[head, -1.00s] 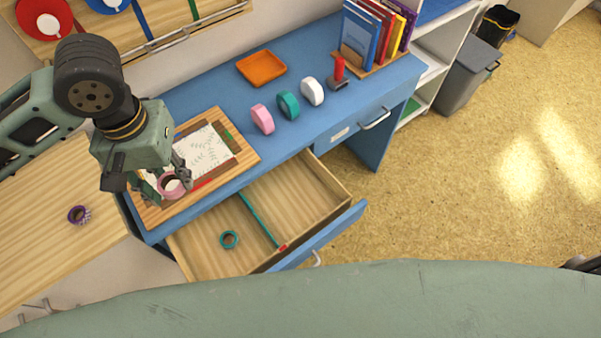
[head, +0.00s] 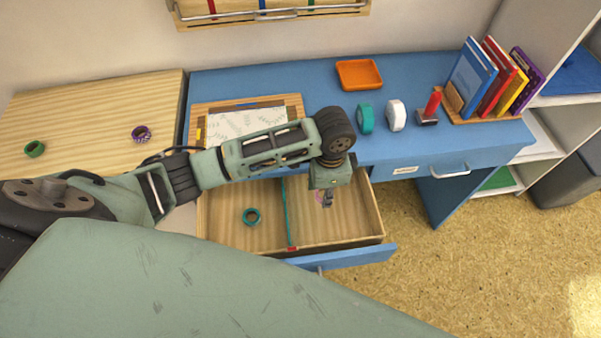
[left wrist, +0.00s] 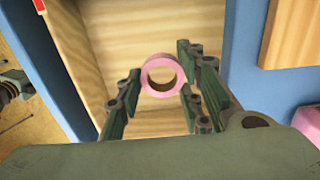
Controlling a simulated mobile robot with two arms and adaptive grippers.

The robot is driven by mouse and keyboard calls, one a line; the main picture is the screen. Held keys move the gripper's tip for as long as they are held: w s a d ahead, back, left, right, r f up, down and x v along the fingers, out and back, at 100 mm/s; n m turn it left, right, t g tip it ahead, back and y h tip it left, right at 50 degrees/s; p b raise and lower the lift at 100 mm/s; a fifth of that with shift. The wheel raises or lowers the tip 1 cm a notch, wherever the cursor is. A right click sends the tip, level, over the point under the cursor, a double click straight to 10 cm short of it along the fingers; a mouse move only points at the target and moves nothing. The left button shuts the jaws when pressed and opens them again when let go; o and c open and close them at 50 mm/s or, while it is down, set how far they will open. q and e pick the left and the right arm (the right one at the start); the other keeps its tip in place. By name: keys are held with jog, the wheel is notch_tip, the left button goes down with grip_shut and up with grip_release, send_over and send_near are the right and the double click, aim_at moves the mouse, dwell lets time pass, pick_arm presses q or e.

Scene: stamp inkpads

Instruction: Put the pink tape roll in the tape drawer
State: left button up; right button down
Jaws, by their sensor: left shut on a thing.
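The pink tape roll (left wrist: 148,82) sits between the fingertips of my left gripper (left wrist: 160,88) in the left wrist view. The gripper is shut on it. In the head view my left gripper (head: 326,200) points down over the right compartment of the open tape drawer (head: 352,232), and a bit of the pink roll (head: 319,197) shows beside the fingers. A teal divider (head: 287,215) splits the drawer. I cannot tell whether the pink roll touches the drawer floor.
On the blue desk (head: 300,85) stand a teal disc (head: 366,118), a white disc (head: 396,115), a red stamp (head: 430,106) and an orange tray (head: 359,74). My arm crosses the framed board (head: 292,103).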

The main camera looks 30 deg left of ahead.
pick_arm(q)
send_over(322, 211)
notch_tip(322, 211, down, 4)
jog(key=shift+f, duration=0.2)
notch_tip(322, 211, down, 4)
jog(key=shift+r, duration=0.1)
jog(key=shift+f, duration=0.3)
jog(key=o, duration=0.8)
jog(key=shift+o, duration=0.2)
pick_arm(e)
jog(key=shift+d+f, duration=0.1)
jog(key=shift+d, duration=0.05)
jog(key=shift+d, duration=0.15)
pick_arm(q)
jog(key=shift+r, duration=0.65)
notch_tip(322, 211, up, 11)
pick_arm(e)
jog(key=shift+d+r, duration=0.15)
jog(key=shift+r, duration=0.1)
jog(key=shift+a, duration=0.2)
